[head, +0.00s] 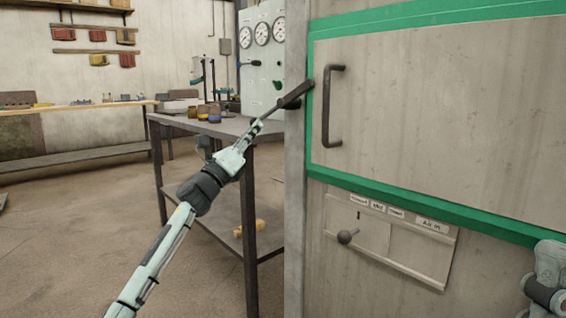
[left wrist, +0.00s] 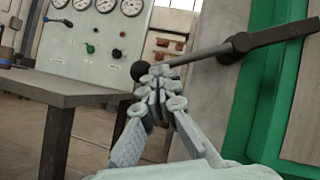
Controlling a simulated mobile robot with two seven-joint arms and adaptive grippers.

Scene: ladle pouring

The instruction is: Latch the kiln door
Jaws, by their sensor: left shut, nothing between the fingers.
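The kiln door (head: 440,110) is a pale panel inside a green frame (head: 400,192), with a dark upright pull handle (head: 328,105). It looks flush with its frame. A dark latch lever (head: 296,96) sits at the frame's left edge, and its thin rod slopes down-left. The lever (left wrist: 265,37) also shows in the left wrist view, with a round dark knob (left wrist: 139,71) at the rod's end. My left gripper (head: 258,124) is shut and empty, its fingertips (left wrist: 158,78) right by the knob. I cannot tell whether they touch. My right gripper's fingers are out of sight.
A dark metal table (head: 225,128) with small jars stands left of the kiln. A gauge panel (head: 262,55) is behind it. Below the door is a labelled slider plate (head: 400,255) with a knob (head: 346,237). Open floor lies at the left.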

